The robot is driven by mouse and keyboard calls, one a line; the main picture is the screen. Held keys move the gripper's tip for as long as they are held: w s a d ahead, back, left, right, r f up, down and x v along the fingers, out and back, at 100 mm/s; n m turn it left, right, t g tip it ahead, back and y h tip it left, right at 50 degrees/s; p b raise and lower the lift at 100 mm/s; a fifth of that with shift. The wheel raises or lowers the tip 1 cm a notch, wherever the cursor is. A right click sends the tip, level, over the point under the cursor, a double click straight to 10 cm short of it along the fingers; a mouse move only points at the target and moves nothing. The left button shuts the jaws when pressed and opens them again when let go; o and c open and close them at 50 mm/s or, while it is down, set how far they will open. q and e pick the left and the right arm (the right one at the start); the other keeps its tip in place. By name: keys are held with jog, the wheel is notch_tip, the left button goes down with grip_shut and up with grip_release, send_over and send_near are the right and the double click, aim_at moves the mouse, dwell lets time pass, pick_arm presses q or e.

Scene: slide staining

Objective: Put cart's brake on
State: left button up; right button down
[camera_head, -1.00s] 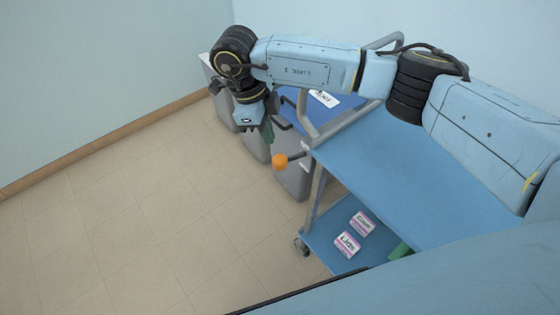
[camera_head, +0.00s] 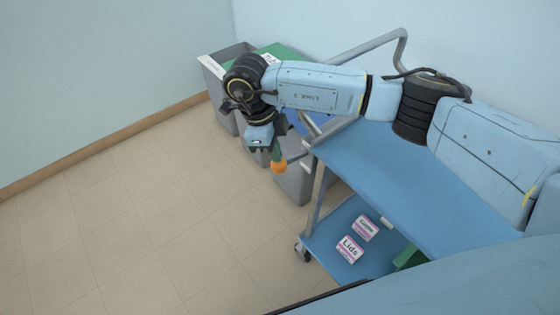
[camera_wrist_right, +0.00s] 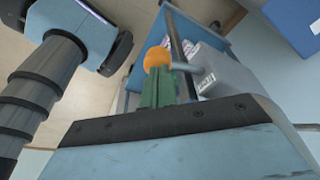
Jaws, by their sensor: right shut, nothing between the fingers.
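The blue cart (camera_head: 400,165) stands at the right with a grey frame. Its brake lever (camera_head: 297,158) sticks out from the near left corner and ends in an orange knob (camera_head: 279,167). My right gripper (camera_head: 277,155) is shut and empty, its green fingertips pointing down at the knob. In the right wrist view the knob (camera_wrist_right: 157,58) sits right at the ends of the green fingers (camera_wrist_right: 157,88). I cannot tell for sure whether they touch it. The lever's grey rod (camera_wrist_right: 188,67) runs right from the knob. My left gripper is not in view.
Grey bins (camera_head: 295,185) stand behind the cart's left end, along the wall. The cart's lower shelf (camera_head: 325,240) holds a box marked Lids (camera_head: 349,250), another pink-and-white box (camera_head: 366,228) and a green item (camera_head: 408,259). The tiled floor at left is clear.

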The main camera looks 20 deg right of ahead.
jog(key=shift+d, duration=0.1)
jog(key=b+x, duration=0.1)
jog(key=x, duration=0.1)
jog(key=b+x, duration=0.1)
jog(key=shift+w+a+f+b, duration=0.2)
jog(key=shift+a+f+b, duration=0.1)
jog(key=shift+r, duration=0.15)
jog(key=a, duration=0.1)
jog(key=w+a+r+b, duration=0.1)
jog(key=shift+w+a, duration=0.25)
jog(key=shift+a, duration=0.1)
